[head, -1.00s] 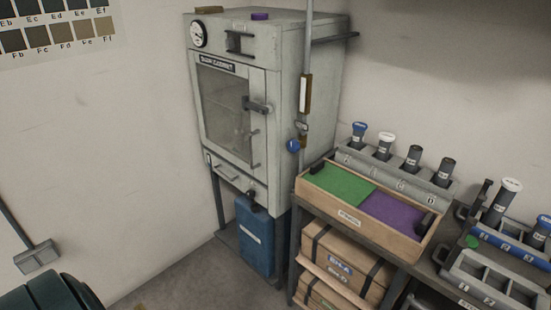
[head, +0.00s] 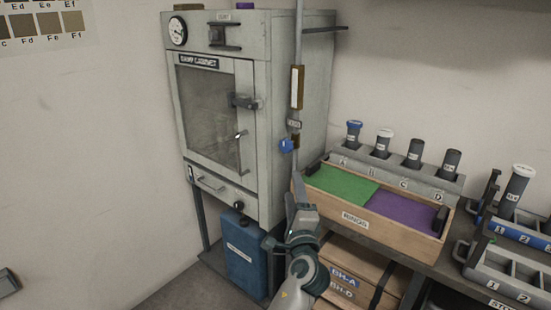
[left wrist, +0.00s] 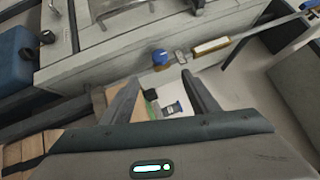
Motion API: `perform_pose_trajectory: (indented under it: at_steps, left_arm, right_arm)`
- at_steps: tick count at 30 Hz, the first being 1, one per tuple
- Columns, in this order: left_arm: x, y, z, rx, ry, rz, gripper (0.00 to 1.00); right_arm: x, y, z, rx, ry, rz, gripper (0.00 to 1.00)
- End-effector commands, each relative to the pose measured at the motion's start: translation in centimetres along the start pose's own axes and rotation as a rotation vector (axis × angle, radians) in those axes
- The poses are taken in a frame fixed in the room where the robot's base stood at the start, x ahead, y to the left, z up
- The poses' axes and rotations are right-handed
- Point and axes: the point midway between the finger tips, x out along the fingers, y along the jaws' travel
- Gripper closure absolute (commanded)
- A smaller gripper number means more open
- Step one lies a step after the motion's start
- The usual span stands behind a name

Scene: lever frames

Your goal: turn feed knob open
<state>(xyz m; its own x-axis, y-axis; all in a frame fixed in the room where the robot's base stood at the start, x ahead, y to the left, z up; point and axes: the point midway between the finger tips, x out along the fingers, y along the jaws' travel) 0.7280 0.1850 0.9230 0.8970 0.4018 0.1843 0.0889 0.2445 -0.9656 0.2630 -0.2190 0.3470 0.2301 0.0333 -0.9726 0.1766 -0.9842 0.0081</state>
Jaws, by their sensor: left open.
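A blue knob (head: 286,146) sits on the thin vertical pipe (head: 298,45) beside the damp cabinet's right side. A small tag (head: 294,124) hangs on the pipe just above it, its lettering too small to read surely. My left gripper (head: 296,192) is below the knob, in front of the pipe's lower part, and apart from the knob. In the left wrist view the open, empty jaws (left wrist: 158,78) point toward the blue knob (left wrist: 160,57), which lies just beyond the fingertips. My right gripper is not in view.
The damp cabinet (head: 222,108) stands left of the pipe, with a blue container (head: 245,262) below. Right of my gripper, a wooden tray (head: 350,221) with green and purple sections sits on the bench. A rack with several capped tubes (head: 405,180) stands behind it.

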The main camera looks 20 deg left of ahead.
Motion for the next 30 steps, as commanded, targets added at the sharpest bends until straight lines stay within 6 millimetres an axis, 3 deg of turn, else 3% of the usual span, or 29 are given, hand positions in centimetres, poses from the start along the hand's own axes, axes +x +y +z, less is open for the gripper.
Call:
perform_pose_trajectory:
  at_steps: [11,17,30]
  left_arm:
    - [0.1,0.0,0.0,0.0,0.001,0.001,0.45]
    - [1.3,-0.1,0.0,0.0,0.0,0.0,0.45]
    - [8.2,-0.1,0.0,0.001,0.0,0.001,0.45]
  right_arm:
    - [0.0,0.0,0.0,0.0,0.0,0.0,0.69]
    - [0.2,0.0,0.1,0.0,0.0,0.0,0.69]
    - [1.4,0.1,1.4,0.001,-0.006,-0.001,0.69]
